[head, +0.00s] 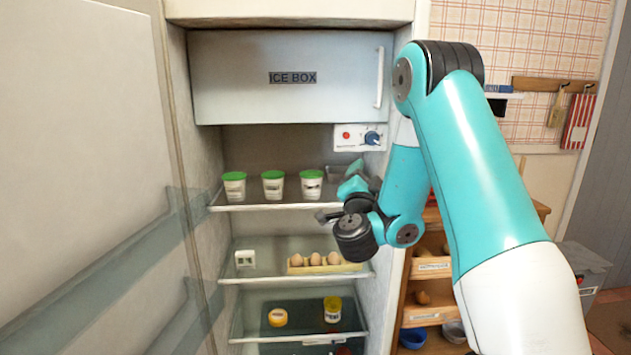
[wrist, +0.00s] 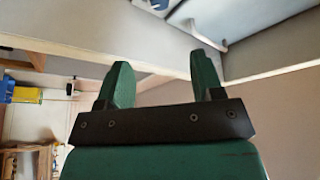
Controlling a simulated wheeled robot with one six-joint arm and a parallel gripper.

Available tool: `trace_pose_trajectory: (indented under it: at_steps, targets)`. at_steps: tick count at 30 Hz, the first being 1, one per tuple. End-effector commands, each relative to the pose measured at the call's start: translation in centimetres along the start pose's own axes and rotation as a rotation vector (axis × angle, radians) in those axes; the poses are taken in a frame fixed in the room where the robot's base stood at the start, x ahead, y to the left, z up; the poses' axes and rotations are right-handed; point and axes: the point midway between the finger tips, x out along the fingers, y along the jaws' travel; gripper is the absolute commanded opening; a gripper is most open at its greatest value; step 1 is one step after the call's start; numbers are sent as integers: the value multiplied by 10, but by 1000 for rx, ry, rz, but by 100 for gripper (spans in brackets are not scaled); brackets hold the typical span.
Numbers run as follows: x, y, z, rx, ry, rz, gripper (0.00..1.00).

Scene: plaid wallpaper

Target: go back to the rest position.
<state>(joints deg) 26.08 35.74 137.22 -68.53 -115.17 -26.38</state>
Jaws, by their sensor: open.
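My gripper shows in the wrist view (wrist: 163,82) with its two green fingers spread apart and nothing between them. In the head view my teal and white arm reaches in from the right, and its wrist end is in front of the right side of the open fridge (head: 203,235). The fingertips are hard to make out there against the upper shelf, near a grey container (head: 336,172) that is partly hidden.
The upper shelf holds three green-lidded tubs (head: 273,185). Below are eggs in a holder (head: 325,263), a small white box (head: 245,259), a yellow-lidded jar (head: 332,309) and a round yellow item (head: 278,317). The ice box door (head: 290,90) is shut. A wooden shelf unit (head: 432,265) stands right.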

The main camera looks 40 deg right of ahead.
Motion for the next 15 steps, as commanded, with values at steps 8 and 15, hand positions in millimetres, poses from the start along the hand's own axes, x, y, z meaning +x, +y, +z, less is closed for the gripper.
trace_pose_trajectory:
  at_steps: [8,15]
  targets:
    - [-1,-10,3,4,-23,-28,61]
    - [-47,-131,41,16,-406,-408,61]
